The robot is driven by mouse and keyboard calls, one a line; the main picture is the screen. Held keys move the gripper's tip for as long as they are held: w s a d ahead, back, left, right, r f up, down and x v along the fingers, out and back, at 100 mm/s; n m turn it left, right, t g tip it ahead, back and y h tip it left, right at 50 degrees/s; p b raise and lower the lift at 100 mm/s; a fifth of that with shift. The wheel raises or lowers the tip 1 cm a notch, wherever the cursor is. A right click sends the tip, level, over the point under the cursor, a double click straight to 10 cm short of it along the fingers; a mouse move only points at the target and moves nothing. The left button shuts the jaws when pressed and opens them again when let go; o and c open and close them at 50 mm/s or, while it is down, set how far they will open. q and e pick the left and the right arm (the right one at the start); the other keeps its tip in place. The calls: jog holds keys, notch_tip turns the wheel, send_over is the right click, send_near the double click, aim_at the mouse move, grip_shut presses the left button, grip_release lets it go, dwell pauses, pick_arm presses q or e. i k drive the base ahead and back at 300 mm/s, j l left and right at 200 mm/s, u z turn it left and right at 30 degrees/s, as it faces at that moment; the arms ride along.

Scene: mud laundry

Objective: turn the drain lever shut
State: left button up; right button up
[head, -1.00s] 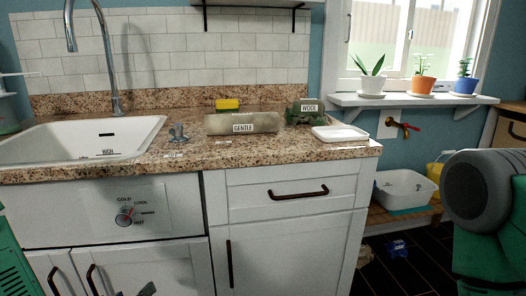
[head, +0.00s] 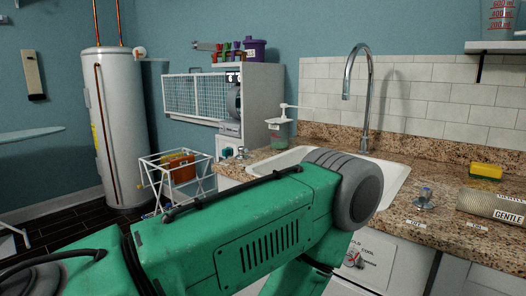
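A small metal lever-like fitting (head: 424,197) with a blue-grey top stands on the granite counter right of the sink. A small label lies in front of it, too small to read. I cannot tell for sure that this is the drain lever. The white sink (head: 396,180) is set in the counter under a tall chrome faucet (head: 365,95). My large green arm crosses the picture and covers much of the sink and its front. Neither gripper shows in this view.
A white knob panel (head: 358,255) is partly hidden behind my arm. A rolled bundle marked GENTLE (head: 490,205) and a yellow sponge (head: 486,171) lie on the right counter. A wire rack (head: 178,180), a water heater (head: 117,130) and a soap pump (head: 279,130) stand left.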

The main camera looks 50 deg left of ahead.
aim_at(242, 150)
jog(key=u, duration=1.8)
